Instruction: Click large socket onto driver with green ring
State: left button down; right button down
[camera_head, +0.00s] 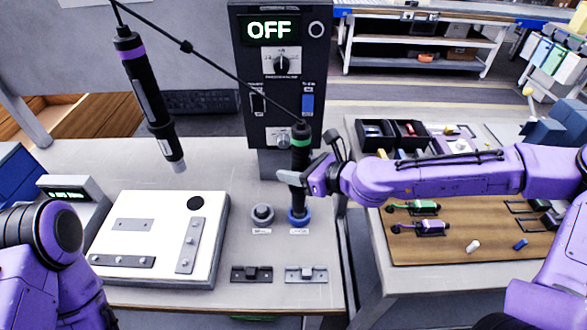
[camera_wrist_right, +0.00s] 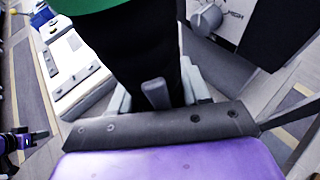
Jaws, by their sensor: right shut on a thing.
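The driver with the green ring (camera_head: 301,137) hangs upright in front of the control box. My right gripper (camera_head: 303,185) is shut on its black body. The same driver (camera_wrist_right: 132,45) fills the upper middle of the right wrist view, between the fingers. Its lower end is at the blue-ringed socket holder (camera_head: 298,217); whether a socket is joined to it cannot be told. A grey socket holder (camera_head: 263,213) stands just to its left. In the right wrist view a small purple and black part of my left arm shows at the left edge; its jaws are unclear.
A second driver with a purple ring (camera_head: 149,95) hangs at the left. A white board with metal plates (camera_head: 160,231) lies on the left of the table. Two small fixtures (camera_head: 251,274) (camera_head: 306,274) sit near the front edge. The control box (camera_head: 283,70) reads OFF.

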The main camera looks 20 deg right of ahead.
aim_at(295, 147)
jog(key=shift+f+b, duration=0.3)
jog(key=shift+f, duration=0.05)
dwell(0.6)
notch_tip(295, 147, up, 3)
jog(key=shift+w+d+f+p, duration=0.1)
jog(key=shift+f+p, duration=0.05)
jog(key=shift+p, duration=1.1)
notch_tip(295, 147, up, 5)
jog(key=p, duration=0.4)
